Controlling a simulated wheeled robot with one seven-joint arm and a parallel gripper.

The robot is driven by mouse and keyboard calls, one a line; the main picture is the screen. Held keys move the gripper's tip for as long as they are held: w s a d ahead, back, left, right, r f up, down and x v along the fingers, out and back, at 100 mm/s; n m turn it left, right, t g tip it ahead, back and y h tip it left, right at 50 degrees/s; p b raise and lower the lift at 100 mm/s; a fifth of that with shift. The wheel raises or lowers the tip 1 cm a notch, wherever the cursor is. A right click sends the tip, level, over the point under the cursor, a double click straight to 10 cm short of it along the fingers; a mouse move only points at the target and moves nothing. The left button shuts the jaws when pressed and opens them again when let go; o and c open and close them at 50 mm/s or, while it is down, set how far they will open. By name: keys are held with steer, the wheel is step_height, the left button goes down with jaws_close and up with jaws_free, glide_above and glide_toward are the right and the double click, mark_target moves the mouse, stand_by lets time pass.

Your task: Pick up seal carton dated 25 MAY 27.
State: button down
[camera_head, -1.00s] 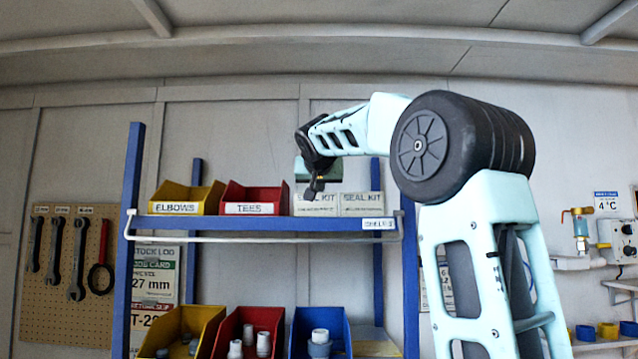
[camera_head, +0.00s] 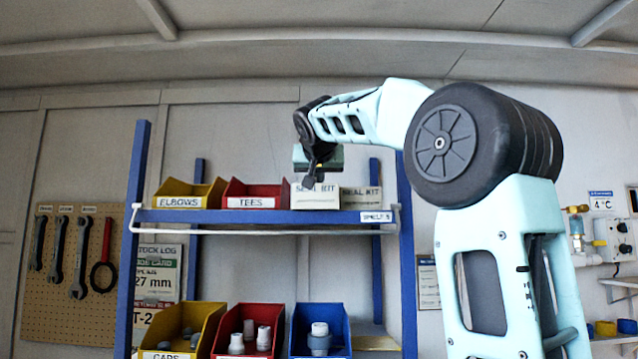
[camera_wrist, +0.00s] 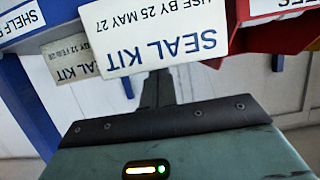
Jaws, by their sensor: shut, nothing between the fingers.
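The seal carton dated 25 MAY 27 (camera_wrist: 165,38) is a white box, upside down in the wrist view. In the head view, this left-hand seal carton (camera_head: 315,199) stands on the top shelf and sits farther forward than its neighbour. The neighbouring seal carton (camera_wrist: 70,63) has a different date, too small to read surely; it also shows in the head view (camera_head: 361,201). My gripper (camera_head: 311,181) is shut and empty at the carton's top edge.
A yellow elbows bin (camera_head: 185,194) and a red tees bin (camera_head: 252,194) stand left of the cartons. The blue shelf frame (camera_head: 250,216) has a white rail along its front. Several bins stand on the lower shelf, including a blue one (camera_head: 320,346).

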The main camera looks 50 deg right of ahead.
steer(key=shift+w+f+g, duration=0.15)
steer(key=shift+f+g, duration=0.15)
steer(key=shift+f, duration=0.3)
steer(key=shift+w+d+r+p, duration=0.1)
steer(key=shift+r+p, duration=0.55)
steer(key=shift+r, duration=0.15)
steer(key=shift+d+r, duration=0.1)
